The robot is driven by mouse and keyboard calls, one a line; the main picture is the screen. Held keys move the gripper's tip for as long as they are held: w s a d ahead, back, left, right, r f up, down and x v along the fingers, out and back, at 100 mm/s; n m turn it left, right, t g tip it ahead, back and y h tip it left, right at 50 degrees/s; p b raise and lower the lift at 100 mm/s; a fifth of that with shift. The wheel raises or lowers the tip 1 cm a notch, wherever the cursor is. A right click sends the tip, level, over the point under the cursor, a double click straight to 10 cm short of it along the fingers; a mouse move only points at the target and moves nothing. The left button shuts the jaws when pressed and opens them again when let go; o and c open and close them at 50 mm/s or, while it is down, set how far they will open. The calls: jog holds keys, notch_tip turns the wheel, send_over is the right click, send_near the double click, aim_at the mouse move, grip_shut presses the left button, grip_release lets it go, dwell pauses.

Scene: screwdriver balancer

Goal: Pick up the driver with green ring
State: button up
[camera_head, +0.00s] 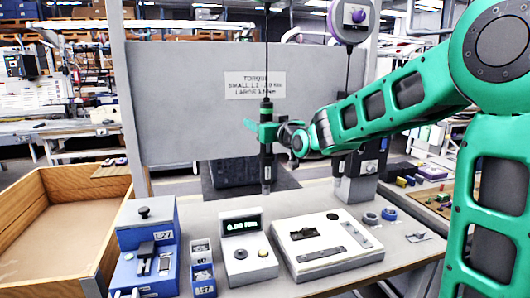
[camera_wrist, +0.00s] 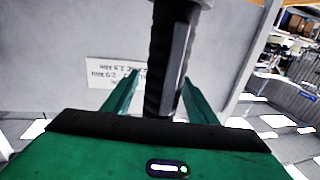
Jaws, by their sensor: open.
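In the wrist view the driver's dark, ribbed body (camera_wrist: 165,60) stands between the two green fingers of my gripper (camera_wrist: 160,78). The jaws are open, and the left finger shows a gap to the driver. I cannot make out a ring colour, as my green gripper covers that part.
A second cable runs down from a purple balancer (camera_head: 354,18) behind my arm. A grey panel (camera_head: 185,100) with a torque label (camera_head: 255,85) stands behind. On the bench (camera_head: 290,205) are a torque display (camera_head: 246,250), a white fixture (camera_head: 325,245) and a blue unit (camera_head: 148,240). A wooden bin (camera_head: 30,235) is left.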

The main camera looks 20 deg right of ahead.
jog(key=shift+c, duration=0.4)
grip_shut()
jog(key=shift+r, duration=0.1)
